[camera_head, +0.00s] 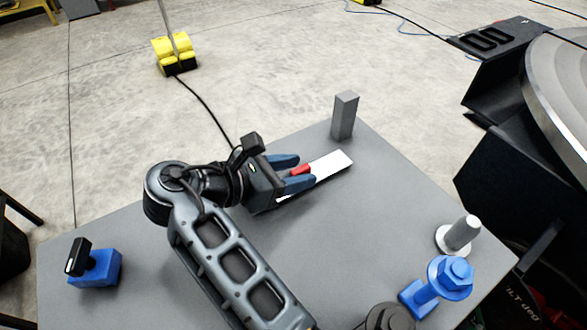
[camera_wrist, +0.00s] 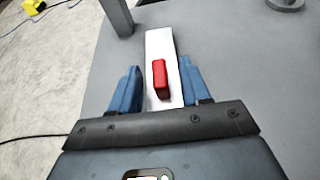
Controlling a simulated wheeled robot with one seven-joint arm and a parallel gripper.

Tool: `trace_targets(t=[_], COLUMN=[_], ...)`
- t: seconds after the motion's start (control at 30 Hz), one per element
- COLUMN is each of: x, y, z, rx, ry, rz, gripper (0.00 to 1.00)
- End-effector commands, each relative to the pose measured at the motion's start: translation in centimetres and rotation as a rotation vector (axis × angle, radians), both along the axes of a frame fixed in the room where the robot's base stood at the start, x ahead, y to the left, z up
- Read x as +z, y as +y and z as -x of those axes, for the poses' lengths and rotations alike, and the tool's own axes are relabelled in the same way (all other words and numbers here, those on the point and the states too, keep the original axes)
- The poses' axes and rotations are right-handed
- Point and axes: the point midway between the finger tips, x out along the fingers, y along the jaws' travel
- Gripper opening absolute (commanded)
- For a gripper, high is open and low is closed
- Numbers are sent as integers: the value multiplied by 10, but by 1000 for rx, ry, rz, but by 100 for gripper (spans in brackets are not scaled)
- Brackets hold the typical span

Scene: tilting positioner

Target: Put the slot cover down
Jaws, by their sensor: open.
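The slot cover (camera_head: 331,165) is a flat white strip with a red block-shaped handle (camera_head: 300,170) on top. It lies on or just above the grey table (camera_head: 330,225) near its far edge; I cannot tell if it touches everywhere. In the wrist view the white strip (camera_wrist: 161,48) runs away from me, with the red handle (camera_wrist: 160,78) upright near its middle. My gripper (camera_head: 306,170) is open, its blue fingers on either side of the red handle. In the wrist view gaps show between the handle and both fingers (camera_wrist: 160,80). The near end of the strip is hidden by my gripper.
A grey post (camera_head: 344,116) stands beyond the strip at the table's far edge. At the right are a grey peg on a white base (camera_head: 460,234) and a blue bolt-like part (camera_head: 449,277). A blue block with a black knob (camera_head: 95,267) sits at the left. Bare table lies right of the strip.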

Motion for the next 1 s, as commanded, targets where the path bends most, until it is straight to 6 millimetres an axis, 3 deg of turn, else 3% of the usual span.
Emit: trace_targets(t=[0.23, 0.63, 1.0], x=[5, 27, 30], y=[6, 51, 58], z=[3, 34, 39], rx=[2, 2, 0], ry=[-2, 0, 0], rz=[-1, -1, 0], gripper=[47, 47, 47])
